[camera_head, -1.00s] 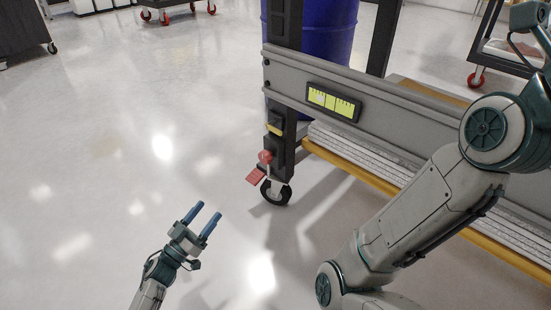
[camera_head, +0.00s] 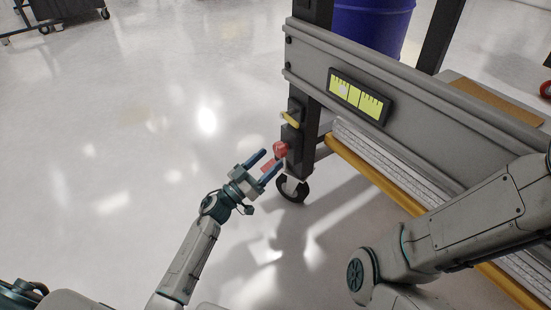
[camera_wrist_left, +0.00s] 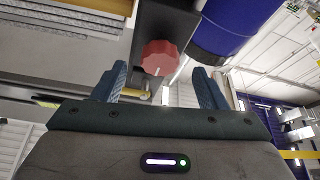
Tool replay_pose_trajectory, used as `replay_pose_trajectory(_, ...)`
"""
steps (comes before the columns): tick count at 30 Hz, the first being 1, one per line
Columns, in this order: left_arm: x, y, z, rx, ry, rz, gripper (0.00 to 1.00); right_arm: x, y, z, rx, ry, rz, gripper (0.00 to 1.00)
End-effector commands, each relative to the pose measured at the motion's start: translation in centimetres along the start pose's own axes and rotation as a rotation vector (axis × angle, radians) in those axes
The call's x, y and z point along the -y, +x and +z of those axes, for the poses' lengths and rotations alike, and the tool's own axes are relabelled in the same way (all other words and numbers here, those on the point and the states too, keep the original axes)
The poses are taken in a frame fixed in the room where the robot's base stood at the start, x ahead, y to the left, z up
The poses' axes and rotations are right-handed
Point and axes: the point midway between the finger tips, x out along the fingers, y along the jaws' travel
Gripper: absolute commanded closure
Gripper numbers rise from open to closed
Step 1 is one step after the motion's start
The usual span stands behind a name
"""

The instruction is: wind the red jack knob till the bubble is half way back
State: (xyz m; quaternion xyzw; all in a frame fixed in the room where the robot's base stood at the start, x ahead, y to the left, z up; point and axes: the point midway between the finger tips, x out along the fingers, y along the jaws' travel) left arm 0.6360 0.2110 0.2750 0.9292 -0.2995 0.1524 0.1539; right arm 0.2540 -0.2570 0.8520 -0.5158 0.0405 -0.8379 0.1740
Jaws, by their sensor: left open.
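The red jack knob (camera_head: 281,149) sits low on the dark post of the frame. It also shows in the left wrist view (camera_wrist_left: 159,57), between and slightly above the fingertips in the picture. My left gripper (camera_head: 271,160) is open and empty, its two blue fingers pointing at the knob. The fingers show on both sides in the left wrist view (camera_wrist_left: 161,78), apart from the knob. The yellow-green level vial (camera_head: 360,96) is on the grey beam. Its pale bubble (camera_head: 343,90) lies left of the vial's middle. My right gripper is out of view.
A small yellow part (camera_head: 290,117) sticks out above the knob. The grey beam (camera_head: 430,99) runs right, with a blue drum (camera_head: 372,28) behind. Open floor lies left.

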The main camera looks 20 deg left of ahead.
Motion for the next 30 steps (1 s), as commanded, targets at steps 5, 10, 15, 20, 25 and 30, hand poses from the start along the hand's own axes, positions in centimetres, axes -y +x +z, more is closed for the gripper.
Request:
replay_pose_trajectory(5,0.0,2.5,0.1,-0.002,0.001,0.0,0.34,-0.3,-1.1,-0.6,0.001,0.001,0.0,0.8)
replay_pose_trajectory(10,0.0,3.4,0.0,-0.001,0.0,0.0,0.34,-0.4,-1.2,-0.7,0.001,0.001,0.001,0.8)
replay_pose_trajectory(15,0.0,3.5,0.0,0.0,0.0,0.0,0.34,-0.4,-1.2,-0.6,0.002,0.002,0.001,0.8)
replay_pose_trajectory(20,0.0,3.5,0.0,0.0,0.0,0.0,0.47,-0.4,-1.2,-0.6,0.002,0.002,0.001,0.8)
replay_pose_trajectory(25,0.0,3.5,0.0,0.0,0.0,0.0,0.78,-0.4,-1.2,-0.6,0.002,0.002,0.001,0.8)
replay_pose_trajectory(30,0.0,3.5,-0.1,0.001,0.005,0.002,0.78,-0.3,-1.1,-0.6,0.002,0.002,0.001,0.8)
